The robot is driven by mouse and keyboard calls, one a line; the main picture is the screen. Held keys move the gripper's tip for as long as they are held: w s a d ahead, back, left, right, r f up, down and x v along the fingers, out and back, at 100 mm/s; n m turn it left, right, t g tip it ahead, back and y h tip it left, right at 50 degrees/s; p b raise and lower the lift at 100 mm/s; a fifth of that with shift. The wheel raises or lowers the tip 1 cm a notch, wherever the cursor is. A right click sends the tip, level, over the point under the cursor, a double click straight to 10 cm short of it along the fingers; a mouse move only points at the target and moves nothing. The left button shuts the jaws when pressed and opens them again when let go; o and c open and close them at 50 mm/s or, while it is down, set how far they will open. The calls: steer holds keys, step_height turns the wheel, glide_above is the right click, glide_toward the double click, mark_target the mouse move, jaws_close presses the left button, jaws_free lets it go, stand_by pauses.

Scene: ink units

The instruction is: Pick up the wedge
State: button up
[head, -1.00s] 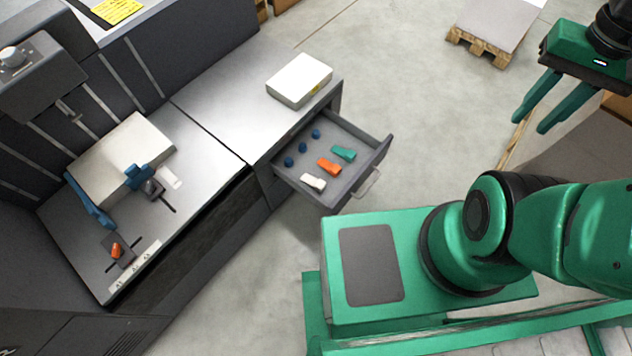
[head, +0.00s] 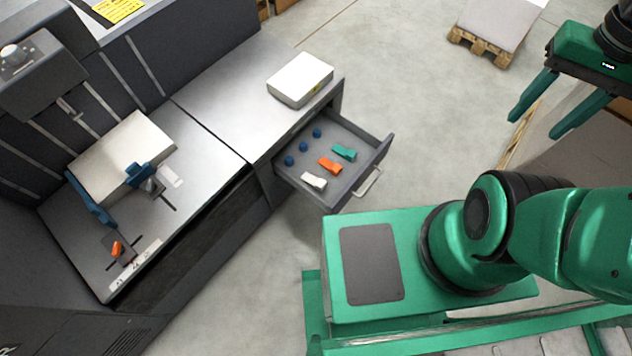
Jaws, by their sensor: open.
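Three small wedge-like pieces lie in the open drawer (head: 352,190): a white one (head: 314,181), an orange one (head: 329,165) and a green one (head: 344,153). I cannot tell which of them is the task's wedge. My gripper (head: 533,123) is at the upper right, open and empty, with its two green fingers apart. It is well to the right of the drawer and touches none of the pieces.
Several blue knobs (head: 303,147) sit in the drawer beside the pieces. A white box (head: 300,80) lies on the counter above. A paper stack (head: 122,160) and a small orange part (head: 117,248) are on the press table at left. A pallet (head: 480,47) stands at the back.

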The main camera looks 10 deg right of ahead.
steer(key=w+a+f+n+h, duration=0.15)
steer(key=w+f, duration=0.25)
steer(key=w, duration=0.4)
steer(key=w+a+f+n+y, duration=0.1)
steer(key=w+a+f+n, duration=0.25)
steer(key=w, duration=0.45)
steer(key=w+a+f+n, duration=0.4)
steer(key=w+a+f, duration=0.4)
steer(key=f, duration=0.3)
steer(key=n, duration=0.7)
glide_above(320, 182)
step_height(320, 182, down, 33)
steer(key=shift+r, duration=0.1)
steer(key=shift+f, duration=5)
